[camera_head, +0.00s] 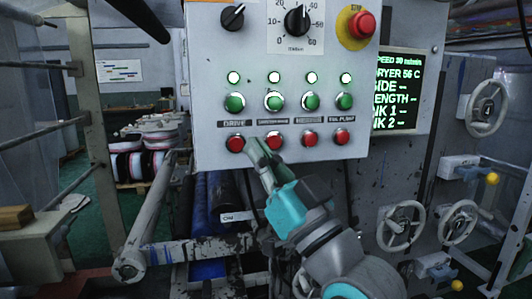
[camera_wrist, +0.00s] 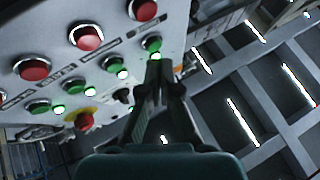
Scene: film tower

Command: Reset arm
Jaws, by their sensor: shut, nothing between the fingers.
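My gripper (camera_head: 256,146) is shut and empty in the head view. Its tip is in front of the lower edge of the grey control panel (camera_head: 212,60), between the red buttons of the first and second columns. I cannot tell whether it touches the panel. My arm reaches up from the lower right. In the wrist view the closed fingertips (camera_wrist: 159,72) point up, with a green button (camera_wrist: 151,43) just beyond them. Red buttons (camera_wrist: 86,37) show at the upper left of that view.
The panel has green buttons (camera_head: 234,103) under lit green lamps, a red emergency stop (camera_head: 361,25) and two black knobs. A green-text screen (camera_head: 398,90) is at its right. Handwheels (camera_head: 487,107) stick out at the right. A metal roller bar (camera_head: 155,205) runs at the left.

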